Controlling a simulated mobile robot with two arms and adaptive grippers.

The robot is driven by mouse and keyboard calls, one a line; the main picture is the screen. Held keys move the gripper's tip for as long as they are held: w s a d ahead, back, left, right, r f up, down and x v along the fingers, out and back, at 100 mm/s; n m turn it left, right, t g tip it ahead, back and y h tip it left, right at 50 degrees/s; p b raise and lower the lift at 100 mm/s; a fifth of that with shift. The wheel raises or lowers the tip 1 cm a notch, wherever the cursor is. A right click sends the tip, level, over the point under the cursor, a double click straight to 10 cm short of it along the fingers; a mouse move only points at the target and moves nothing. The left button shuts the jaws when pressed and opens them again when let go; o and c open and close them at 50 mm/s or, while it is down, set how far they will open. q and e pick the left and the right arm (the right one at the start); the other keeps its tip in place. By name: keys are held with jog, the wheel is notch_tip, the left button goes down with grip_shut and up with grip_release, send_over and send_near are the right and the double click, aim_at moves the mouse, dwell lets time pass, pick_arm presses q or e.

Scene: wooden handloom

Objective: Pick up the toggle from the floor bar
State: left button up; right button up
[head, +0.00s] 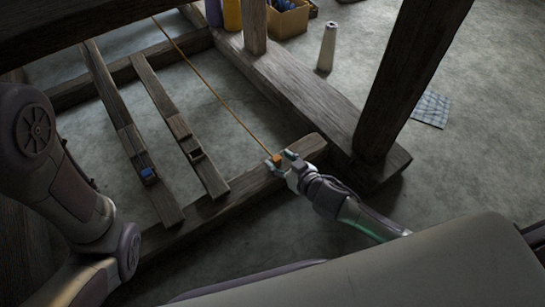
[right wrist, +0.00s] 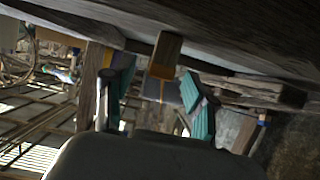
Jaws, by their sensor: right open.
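The toggle (head: 277,159) is a small orange piece at the end of a taut tan cord, at the floor bar (head: 238,190) in the head view. My right gripper (head: 281,162) is open, its teal-tipped fingers around or just beside the toggle. In the right wrist view, a brown block with an orange lower edge (right wrist: 165,55), probably the toggle, shows just beyond and between the spread fingers (right wrist: 155,98). Contact with the fingers cannot be told. My left arm shows at the left, but its gripper is out of view.
Two treadles (head: 112,115) (head: 177,120) lie left of the cord (head: 215,95); one carries a blue piece (head: 148,174). A thick post (head: 408,75) and base beam (head: 300,95) stand close to my right arm. A pale cone (head: 327,47) and checked cloth (head: 431,109) are on the floor.

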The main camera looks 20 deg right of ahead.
jog(key=shift+w+a+f, duration=0.15)
jog(key=shift+w, duration=0.25)
jog(key=shift+s, duration=0.1)
jog(key=shift+c, duration=1)
jog(key=c, duration=0.7)
